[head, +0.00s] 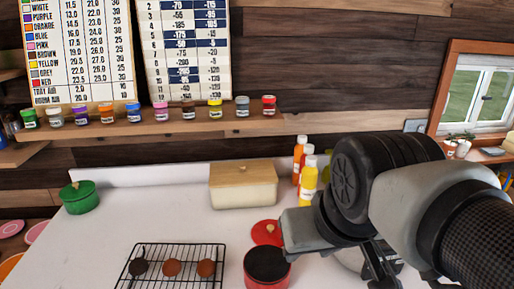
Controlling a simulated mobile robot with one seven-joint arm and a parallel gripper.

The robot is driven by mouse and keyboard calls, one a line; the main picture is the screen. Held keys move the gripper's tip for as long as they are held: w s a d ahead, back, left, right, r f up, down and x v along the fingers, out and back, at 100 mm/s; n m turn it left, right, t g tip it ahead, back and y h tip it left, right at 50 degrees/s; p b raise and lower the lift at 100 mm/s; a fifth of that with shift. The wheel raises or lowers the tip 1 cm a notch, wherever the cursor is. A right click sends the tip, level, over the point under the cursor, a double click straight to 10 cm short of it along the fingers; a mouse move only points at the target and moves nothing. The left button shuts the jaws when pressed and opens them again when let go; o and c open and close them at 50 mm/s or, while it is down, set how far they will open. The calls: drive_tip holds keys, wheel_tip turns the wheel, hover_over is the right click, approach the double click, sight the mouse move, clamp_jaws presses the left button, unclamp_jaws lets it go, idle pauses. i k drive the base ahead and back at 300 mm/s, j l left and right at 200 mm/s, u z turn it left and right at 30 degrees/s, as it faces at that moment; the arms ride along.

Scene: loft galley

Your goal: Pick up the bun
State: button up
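I cannot make out a bun for certain. A black wire rack (180,246) on the white counter holds three small round things side by side. The left one (139,267) is dark brown with a small stalk-like tip; the middle one (172,268) and the right one (206,268) are reddish brown. Any of these may be the bun. My arm comes in from the right, and dark parts of what looks like my gripper (378,270) show at the bottom edge, right of the rack and apart from it. Its fingertips are hidden or out of frame.
A red pot (267,275) stands right of the rack, a red lid (267,232) behind it. A cream box with a wooden lid (243,184), a green pot (79,197) and sauce bottles (308,178) stand farther back. The counter's left middle (140,225) is clear.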

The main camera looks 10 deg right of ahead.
sight(172, 268)
drive_tip(key=k+u, duration=0.3)
drive_tip(key=u, duration=0.2)
drive_tip(key=k+j+u, duration=0.25)
drive_tip(key=u, duration=0.2)
drive_tip(key=z, duration=0.2)
drive_tip(key=k, duration=0.05)
